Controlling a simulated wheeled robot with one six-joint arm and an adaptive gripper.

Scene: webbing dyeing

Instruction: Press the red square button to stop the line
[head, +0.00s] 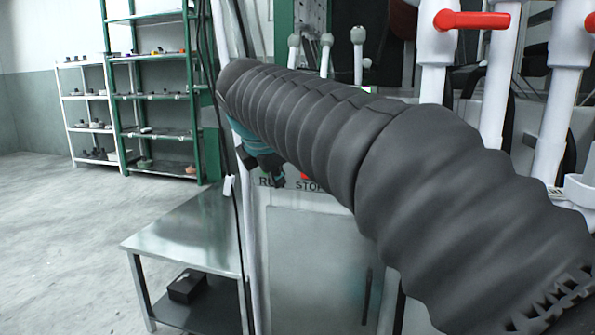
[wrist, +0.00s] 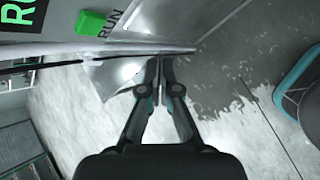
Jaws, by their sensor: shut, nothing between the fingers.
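A small red patch (head: 304,177), apparently the red button, shows just above the STOP label (head: 309,186) on the machine's front panel. My arm hides most of it, so I cannot tell its shape. The RUN label (head: 271,182) is to its left. In the wrist view a green square button (wrist: 90,23) sits beside the word RUN; the red button is not in that view. My gripper (head: 278,180) is in front of the panel near the RUN label, left of the red patch. Its fingers (wrist: 160,62) are together and empty. I cannot tell whether they touch the panel.
A metal table (head: 185,235) with a black box (head: 187,286) on its lower shelf stands left of the panel. Green shelving (head: 155,95) and white shelving (head: 92,126) stand farther back. White pipes with a red handle (head: 470,20) rise at right. Floor at left is clear.

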